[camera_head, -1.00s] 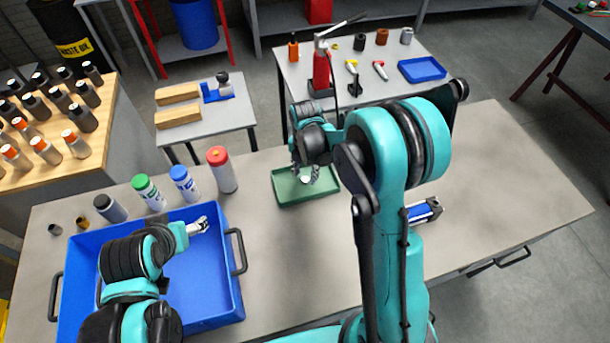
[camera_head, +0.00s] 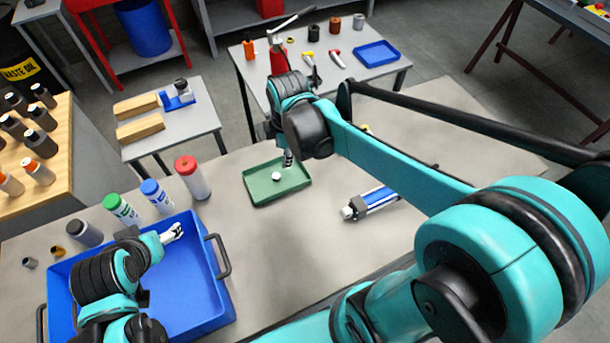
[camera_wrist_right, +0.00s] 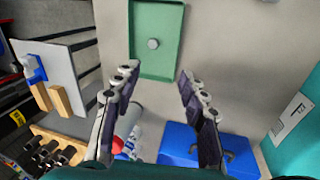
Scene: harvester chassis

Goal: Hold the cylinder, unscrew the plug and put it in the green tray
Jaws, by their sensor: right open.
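The green tray (camera_head: 264,196) lies on the grey bench. A small pale round plug (camera_head: 276,176) rests inside it; the right wrist view also shows the plug (camera_wrist_right: 153,43) in the tray (camera_wrist_right: 171,66). The blue and silver cylinder (camera_head: 372,202) lies on the bench to the right of the tray, clear of both grippers. My right gripper (camera_wrist_right: 158,77) is open and empty, its fingers apart near the tray's edge. In the head view the right gripper (camera_head: 288,158) is partly hidden by its wrist. My left gripper (camera_head: 173,233) is over the blue crate; its jaw gap is unclear.
The blue crate (camera_head: 219,258) stands at the bench's left. Behind it are several bottles, including a red-capped one (camera_head: 192,178). A side table (camera_head: 240,68) with tools and a blue tray (camera_head: 377,53) stands behind. Bench between crate and cylinder is clear.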

